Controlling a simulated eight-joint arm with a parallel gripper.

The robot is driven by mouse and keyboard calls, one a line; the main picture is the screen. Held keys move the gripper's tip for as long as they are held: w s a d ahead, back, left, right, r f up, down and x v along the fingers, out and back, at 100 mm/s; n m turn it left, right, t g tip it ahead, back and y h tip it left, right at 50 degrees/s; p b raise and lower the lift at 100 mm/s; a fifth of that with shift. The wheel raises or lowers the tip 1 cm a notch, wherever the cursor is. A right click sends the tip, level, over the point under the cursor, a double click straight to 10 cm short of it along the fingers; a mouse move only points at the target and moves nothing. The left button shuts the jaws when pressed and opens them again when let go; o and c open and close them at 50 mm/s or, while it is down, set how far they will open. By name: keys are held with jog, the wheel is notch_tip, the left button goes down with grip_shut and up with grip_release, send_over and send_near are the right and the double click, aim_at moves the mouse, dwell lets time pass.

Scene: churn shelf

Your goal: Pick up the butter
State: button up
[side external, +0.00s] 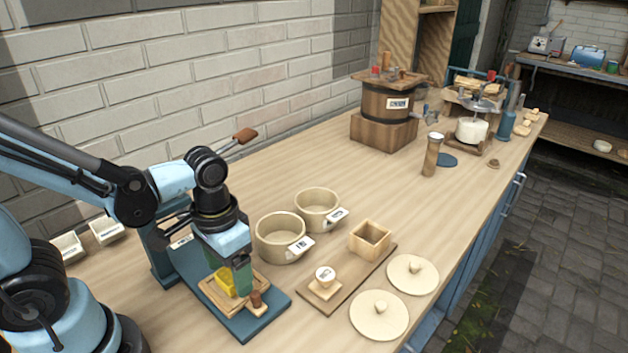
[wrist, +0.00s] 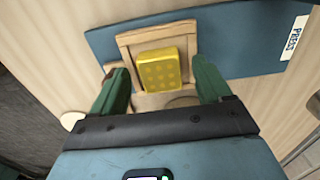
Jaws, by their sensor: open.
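The butter (wrist: 159,69) is a yellow block with a dimpled top. It lies in a square wooden frame (wrist: 122,42) on a blue press base (wrist: 236,38). In the side external view the butter (side external: 225,282) shows at the lower left, on the blue base (side external: 268,318). My gripper (wrist: 158,90) is open and empty, its green fingers apart on either side of the frame's near part. In the side external view my gripper (side external: 243,280) points down just above the frame and partly covers the butter's right side.
Two round pots (side external: 281,238) (side external: 317,210) stand behind and right of the press. A wooden board (side external: 335,290) holds a small cup (side external: 325,275) and an open wooden box (side external: 370,238). Two round lids (side external: 379,315) (side external: 412,274) lie near the front edge.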

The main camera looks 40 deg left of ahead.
jog(key=shift+f, duration=0.25)
jog(key=c, duration=1.1)
jog(key=shift+r, duration=0.25)
